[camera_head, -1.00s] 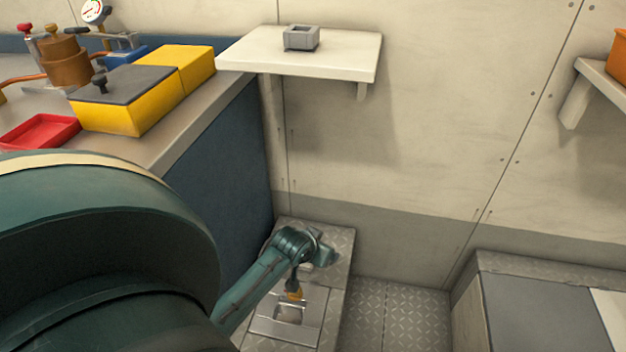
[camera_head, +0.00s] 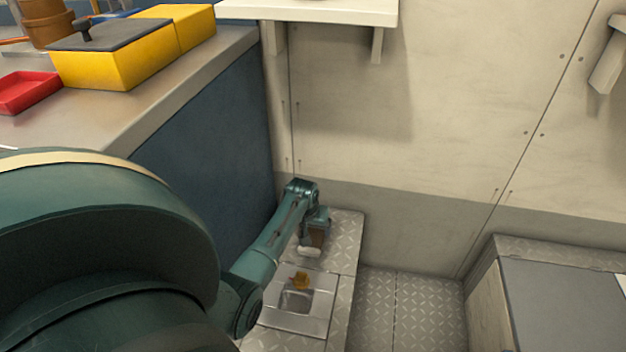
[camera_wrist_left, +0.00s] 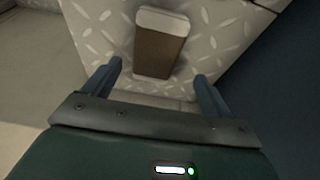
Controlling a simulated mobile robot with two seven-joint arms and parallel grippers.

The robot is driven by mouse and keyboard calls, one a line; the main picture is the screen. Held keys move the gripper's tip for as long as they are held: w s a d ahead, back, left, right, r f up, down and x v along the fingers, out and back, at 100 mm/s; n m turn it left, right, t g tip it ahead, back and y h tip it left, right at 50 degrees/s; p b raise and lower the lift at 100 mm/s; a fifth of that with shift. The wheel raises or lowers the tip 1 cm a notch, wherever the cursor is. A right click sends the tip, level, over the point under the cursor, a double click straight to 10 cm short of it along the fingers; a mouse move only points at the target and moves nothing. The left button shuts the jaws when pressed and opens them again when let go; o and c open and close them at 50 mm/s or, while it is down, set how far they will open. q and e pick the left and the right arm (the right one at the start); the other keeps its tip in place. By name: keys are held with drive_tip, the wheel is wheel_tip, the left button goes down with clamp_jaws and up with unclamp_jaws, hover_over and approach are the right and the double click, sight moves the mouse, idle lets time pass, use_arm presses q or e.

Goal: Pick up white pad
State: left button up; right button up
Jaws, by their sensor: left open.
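A block with a white end and a brown face, which I take for the white pad, stands on the diamond-plate surface in the left wrist view (camera_wrist_left: 160,45). In the head view its white part (camera_head: 309,251) shows just below my left gripper (camera_head: 316,226). In the left wrist view my left gripper (camera_wrist_left: 158,84) is open, with its two fingers apart and nothing between them. The block lies ahead of the fingertips, roughly between their lines. I cannot tell how far it is from them. My right gripper is not in view.
A small orange-brown piece (camera_head: 299,281) sits at a metal plate with a recess (camera_head: 322,314). A blue-sided counter (camera_head: 200,160) stands close on the left, with a yellow box (camera_head: 110,68) and red tray (camera_head: 28,92). A grey-topped bench (camera_head: 565,300) stands right. A wall shelf (camera_head: 330,10) hangs above.

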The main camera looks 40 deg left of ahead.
sight(313, 236)
use_arm(q)
drive_tip(key=shift+w+f+b, duration=0.1)
drive_tip(key=shift+f+b, duration=0.2)
drive_tip(key=shift+f, duration=0.1)
drive_tip(key=b+x, duration=0.3)
drive_tip(key=shift+w+d+f, duration=0.1)
drive_tip(key=shift+d+f, duration=0.2)
drive_tip(key=shift+d, duration=0.05)
drive_tip(key=shift+w+a+f, duration=0.1)
drive_tip(key=shift+w+f, duration=0.05)
drive_tip(key=shift+f, duration=0.25)
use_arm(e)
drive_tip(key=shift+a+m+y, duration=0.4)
use_arm(q)
drive_tip(key=shift+c, duration=0.4)
drive_tip(key=c, duration=1)
drive_tip(key=shift+r, duration=0.1)
